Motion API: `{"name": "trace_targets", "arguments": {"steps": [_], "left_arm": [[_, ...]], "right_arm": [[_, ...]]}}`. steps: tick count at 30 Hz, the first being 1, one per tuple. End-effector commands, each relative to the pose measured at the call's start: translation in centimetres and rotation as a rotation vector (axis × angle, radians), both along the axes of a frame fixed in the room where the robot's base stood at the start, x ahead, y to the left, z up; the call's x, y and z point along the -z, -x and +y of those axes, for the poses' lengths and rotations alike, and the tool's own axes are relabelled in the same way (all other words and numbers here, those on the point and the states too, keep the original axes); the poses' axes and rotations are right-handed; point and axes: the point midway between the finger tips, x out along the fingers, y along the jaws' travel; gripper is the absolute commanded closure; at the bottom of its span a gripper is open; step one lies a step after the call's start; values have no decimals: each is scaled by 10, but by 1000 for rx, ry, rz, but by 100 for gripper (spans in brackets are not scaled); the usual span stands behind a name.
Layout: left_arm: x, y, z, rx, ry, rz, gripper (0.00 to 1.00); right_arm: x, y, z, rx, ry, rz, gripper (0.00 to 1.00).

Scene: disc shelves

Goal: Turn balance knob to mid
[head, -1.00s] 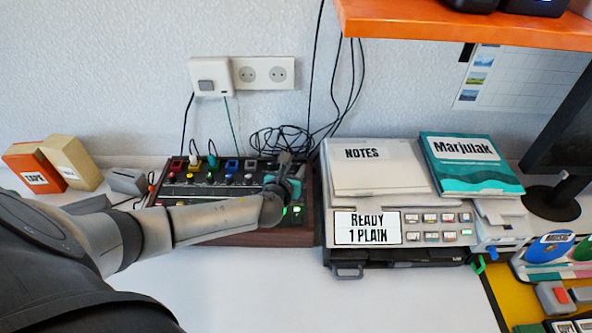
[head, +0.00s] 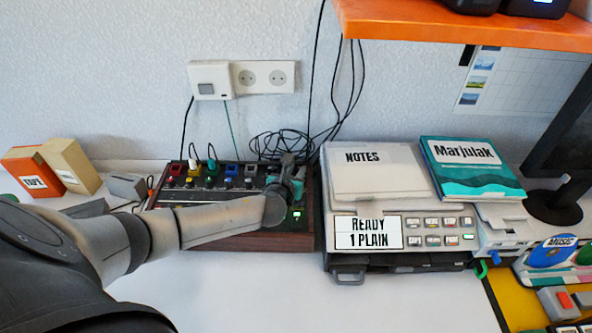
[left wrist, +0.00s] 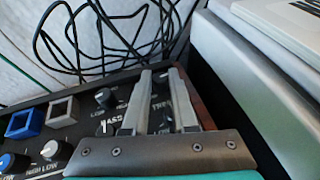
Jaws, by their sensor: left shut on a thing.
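The dark control panel (head: 228,240) with wooden sides stands against the wall, with rows of small knobs and coloured square buttons. My left gripper (head: 287,163) is over its right end, and my forearm covers part of its front. In the left wrist view the two grey fingers of the gripper (left wrist: 160,78) lie over the panel's corner, shut on a small knob (left wrist: 164,122) that is mostly hidden. Lettering like BASS and TRE shows beside the fingers. I cannot read a balance label or the knob's pointer. My right gripper is out of view.
A grey machine (head: 345,258) with a READY 1 PLAIN display stands close to the panel's right, bearing a NOTES folder (head: 376,174) and a Marjulak book (head: 470,172). Loose black cables (head: 283,145) lie behind. The white table in front is clear.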

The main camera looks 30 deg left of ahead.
Motion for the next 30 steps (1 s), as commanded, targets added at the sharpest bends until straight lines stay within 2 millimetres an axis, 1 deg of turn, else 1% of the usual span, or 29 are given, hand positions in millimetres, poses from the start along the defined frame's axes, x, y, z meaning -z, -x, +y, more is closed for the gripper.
{"name": "trace_targets", "arguments": {"steps": [6, 10, 18, 24, 30], "left_arm": [[0, 0, 0, -1, 0, 1, 100], [-1, -1, -2, -35, 3, 0, 100], [-2, -2, -5, -229, 4, 0, 100], [0, -3, -5, -355, 1, 0, 100], [0, -2, -5, -396, -1, 0, 100]], "right_arm": [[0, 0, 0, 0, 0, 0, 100], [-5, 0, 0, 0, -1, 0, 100], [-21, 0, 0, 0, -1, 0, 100], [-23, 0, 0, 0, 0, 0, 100], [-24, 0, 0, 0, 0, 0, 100]]}}
